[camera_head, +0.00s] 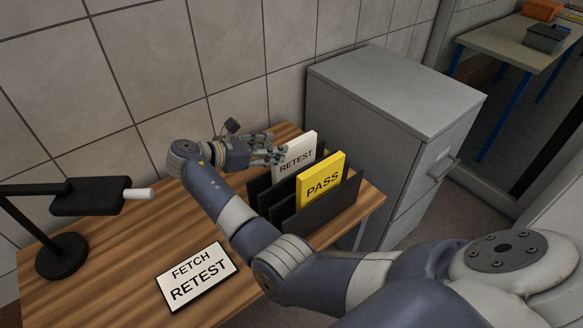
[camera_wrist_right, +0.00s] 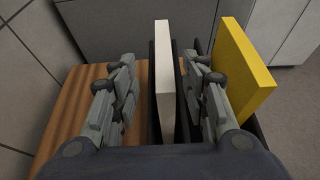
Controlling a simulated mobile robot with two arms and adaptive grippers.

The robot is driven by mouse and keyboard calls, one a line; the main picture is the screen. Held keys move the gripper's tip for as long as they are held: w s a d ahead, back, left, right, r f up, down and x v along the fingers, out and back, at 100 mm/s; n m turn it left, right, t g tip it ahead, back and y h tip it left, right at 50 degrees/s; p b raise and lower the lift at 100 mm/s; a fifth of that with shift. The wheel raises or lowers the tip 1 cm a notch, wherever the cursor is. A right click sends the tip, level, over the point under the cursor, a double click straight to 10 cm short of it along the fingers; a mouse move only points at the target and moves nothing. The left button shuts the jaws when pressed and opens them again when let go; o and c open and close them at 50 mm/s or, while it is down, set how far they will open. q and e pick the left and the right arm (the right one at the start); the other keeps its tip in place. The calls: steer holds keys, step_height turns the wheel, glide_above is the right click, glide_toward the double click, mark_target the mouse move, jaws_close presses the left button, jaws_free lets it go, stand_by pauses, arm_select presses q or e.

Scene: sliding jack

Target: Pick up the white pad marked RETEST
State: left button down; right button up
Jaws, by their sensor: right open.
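The white pad marked RETEST (camera_head: 296,157) stands upright in a black rack (camera_head: 330,207) on the wooden table, behind the yellow pad. My right gripper (camera_head: 272,154) is at the pad's left edge in the head view, with its fingers open. In the right wrist view the white pad (camera_wrist_right: 165,85) stands edge-on between the two open fingers (camera_wrist_right: 162,75). Gaps show on both sides of it, the left one wider. The right finger is between the white pad and the yellow pad. My left gripper is not in view.
The yellow pad marked PASS (camera_head: 321,180) stands in the front slot of the rack. A sign reading FETCH RETEST (camera_head: 197,276) lies on the table (camera_head: 110,262). A black lamp (camera_head: 62,256) stands at the left. A grey cabinet (camera_head: 390,90) is beside the table.

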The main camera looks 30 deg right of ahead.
mark_target(292, 143)
steer(key=x, duration=0.2)
steer(key=shift+s+d, duration=0.15)
steer(key=shift+d, duration=0.15)
steer(key=shift+d+f+p, duration=0.3)
steer(key=shift+d+p, duration=0.1)
steer(key=shift+d, duration=0.15)
steer(key=p+x, duration=0.1)
steer(key=x, duration=0.2)
steer(key=shift+d, duration=0.3)
steer(key=shift+d+f, duration=0.35)
steer(key=shift+d, duration=0.15)
steer(key=shift+a, duration=0.1)
steer(key=c, duration=0.4)
jaws_close()
